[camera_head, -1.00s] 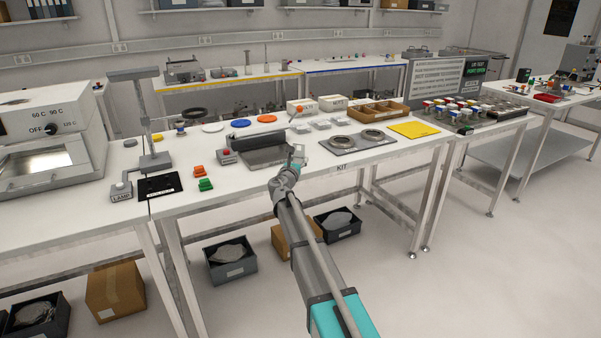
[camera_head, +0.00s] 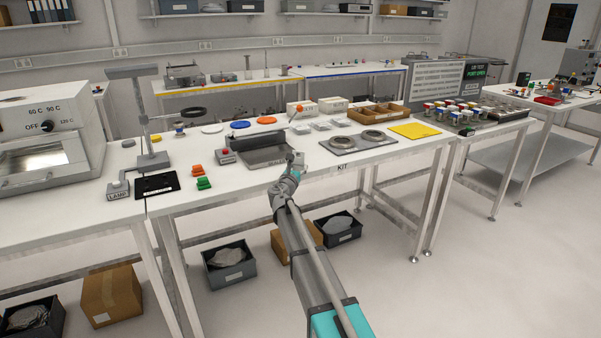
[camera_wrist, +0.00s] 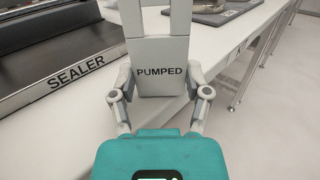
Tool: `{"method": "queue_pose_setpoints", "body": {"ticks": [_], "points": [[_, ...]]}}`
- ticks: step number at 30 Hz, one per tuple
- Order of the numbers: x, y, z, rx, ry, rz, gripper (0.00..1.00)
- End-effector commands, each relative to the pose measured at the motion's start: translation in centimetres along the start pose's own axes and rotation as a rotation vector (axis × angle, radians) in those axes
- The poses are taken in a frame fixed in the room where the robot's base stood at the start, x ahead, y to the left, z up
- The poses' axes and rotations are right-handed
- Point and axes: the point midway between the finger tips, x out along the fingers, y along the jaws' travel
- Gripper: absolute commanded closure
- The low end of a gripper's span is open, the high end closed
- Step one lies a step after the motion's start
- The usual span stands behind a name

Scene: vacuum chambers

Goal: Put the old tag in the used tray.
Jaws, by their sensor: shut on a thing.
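My gripper (camera_wrist: 160,93) is shut on a light grey tag (camera_wrist: 162,72) that reads PUMPED. The tag stands upright between the two fingers in the wrist view, with an open frame at its top. In the head view my gripper (camera_head: 294,160) is at the front edge of the white bench, just right of the sealer. The tag is too small there to make out clearly. I cannot pick out a tray marked as used; the lettering on the black, flat piece (camera_head: 156,187) by the lamp is too small to read.
The sealer (camera_wrist: 58,72) lies left of the tag, also on the bench in the head view (camera_head: 262,155). A plate with two round wells (camera_head: 358,143), a wooden divided box (camera_head: 378,115) and a yellow mat (camera_head: 414,130) are farther right. Open floor lies in front.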

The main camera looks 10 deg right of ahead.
Motion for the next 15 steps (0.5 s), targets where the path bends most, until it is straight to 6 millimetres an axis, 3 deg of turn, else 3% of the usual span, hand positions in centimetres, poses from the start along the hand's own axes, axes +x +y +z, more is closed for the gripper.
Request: {"method": "queue_pose_setpoints", "body": {"ticks": [14, 15], "points": [[-0.02, -0.02, -0.43, 0.0, 0.0, 0.0, 0.72], [-0.02, -0.02, -0.32, 0.0, 0.0, 0.0, 0.32]]}}
